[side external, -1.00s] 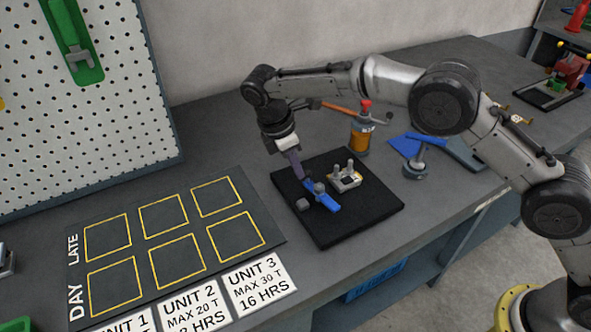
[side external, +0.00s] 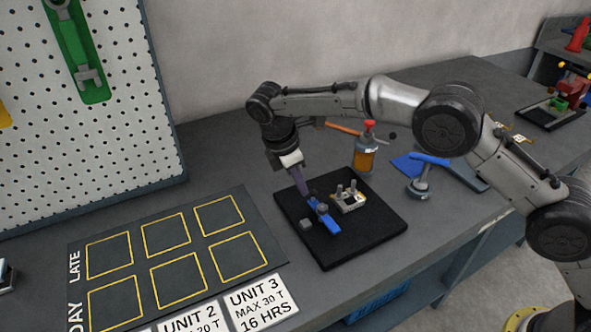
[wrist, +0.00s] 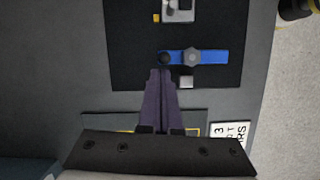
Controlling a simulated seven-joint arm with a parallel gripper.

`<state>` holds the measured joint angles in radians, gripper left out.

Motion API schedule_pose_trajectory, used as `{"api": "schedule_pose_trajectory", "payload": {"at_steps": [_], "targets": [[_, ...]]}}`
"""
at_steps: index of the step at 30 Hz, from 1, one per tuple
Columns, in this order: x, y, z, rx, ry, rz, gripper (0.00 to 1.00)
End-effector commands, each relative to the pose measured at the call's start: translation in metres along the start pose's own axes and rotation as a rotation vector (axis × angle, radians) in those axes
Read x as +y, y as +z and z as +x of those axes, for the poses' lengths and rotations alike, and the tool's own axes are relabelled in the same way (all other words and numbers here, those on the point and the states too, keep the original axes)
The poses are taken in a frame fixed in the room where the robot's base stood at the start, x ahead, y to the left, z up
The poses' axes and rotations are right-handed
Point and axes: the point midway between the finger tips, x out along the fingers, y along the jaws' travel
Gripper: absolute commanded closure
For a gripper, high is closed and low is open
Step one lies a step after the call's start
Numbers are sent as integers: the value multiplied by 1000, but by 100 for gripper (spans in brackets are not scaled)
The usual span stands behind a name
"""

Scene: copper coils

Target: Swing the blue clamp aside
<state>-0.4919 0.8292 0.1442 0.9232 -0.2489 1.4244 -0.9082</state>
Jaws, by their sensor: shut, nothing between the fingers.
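The blue clamp (side external: 331,226) is a short flat bar with a grey bolt head on it, lying over the black mat (side external: 372,233). In the wrist view the clamp (wrist: 215,56) lies level across the picture, with a dark round knob at its left end. My gripper (side external: 309,198) is shut and empty, pointing down at the clamp's far end. In the wrist view its purple fingertips (wrist: 161,72) sit just below the knob. I cannot tell whether they touch it. The fingers partly hide that end in the side view.
A small grey cube (side external: 306,225) sits on the mat beside the clamp. A pale block with two pins (side external: 348,200) stands behind. A marked board (side external: 175,250) lies left.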

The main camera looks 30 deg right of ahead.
Motion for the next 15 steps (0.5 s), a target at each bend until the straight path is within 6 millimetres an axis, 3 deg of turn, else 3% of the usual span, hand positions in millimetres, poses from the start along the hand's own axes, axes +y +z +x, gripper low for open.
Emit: {"api": "schedule_pose_trajectory", "payload": {"at_steps": [15], "targets": [[1, -1, -92, 2, 3, 0, 100]]}}
